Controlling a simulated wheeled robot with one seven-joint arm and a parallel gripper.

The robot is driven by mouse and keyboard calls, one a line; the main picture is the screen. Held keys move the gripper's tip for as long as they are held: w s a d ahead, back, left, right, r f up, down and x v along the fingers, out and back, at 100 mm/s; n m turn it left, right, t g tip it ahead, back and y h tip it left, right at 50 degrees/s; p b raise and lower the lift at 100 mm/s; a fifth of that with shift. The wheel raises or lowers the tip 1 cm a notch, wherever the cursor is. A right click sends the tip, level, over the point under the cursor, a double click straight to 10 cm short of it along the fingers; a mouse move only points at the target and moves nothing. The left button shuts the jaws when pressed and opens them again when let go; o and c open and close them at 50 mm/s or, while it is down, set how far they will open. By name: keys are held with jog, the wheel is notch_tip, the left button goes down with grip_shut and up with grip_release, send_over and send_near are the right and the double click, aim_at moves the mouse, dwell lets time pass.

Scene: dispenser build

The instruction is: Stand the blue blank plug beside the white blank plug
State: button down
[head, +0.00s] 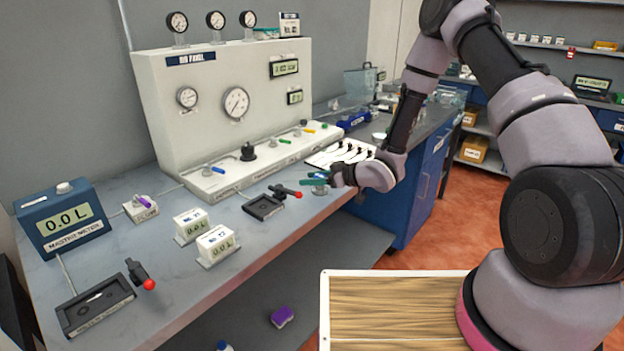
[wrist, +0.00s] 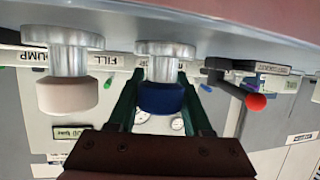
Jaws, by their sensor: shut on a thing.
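In the wrist view, which shows the scene upside down, the blue blank plug (wrist: 162,98) sits between the two green fingers of my gripper (wrist: 160,80). Its metal flanged end points to the grey counter; I cannot tell whether it touches. The white blank plug (wrist: 67,96) stands on the counter to the left, outside the fingers, with a gap between the two plugs. In the head view my gripper (head: 316,178) is low over the counter's front edge, with a small metal piece under it. I cannot tell there which plug that is.
A black lever with a red knob (wrist: 255,101) is right of the blue plug in the wrist view. In the head view a black valve block with a red-tipped lever (head: 264,207) lies left of my gripper. The gauge panel (head: 220,100) stands behind; a white tray (head: 340,153) lies beyond.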

jog(key=shift+c, duration=1.6)
grip_release()
jog(key=shift+f, duration=0.1)
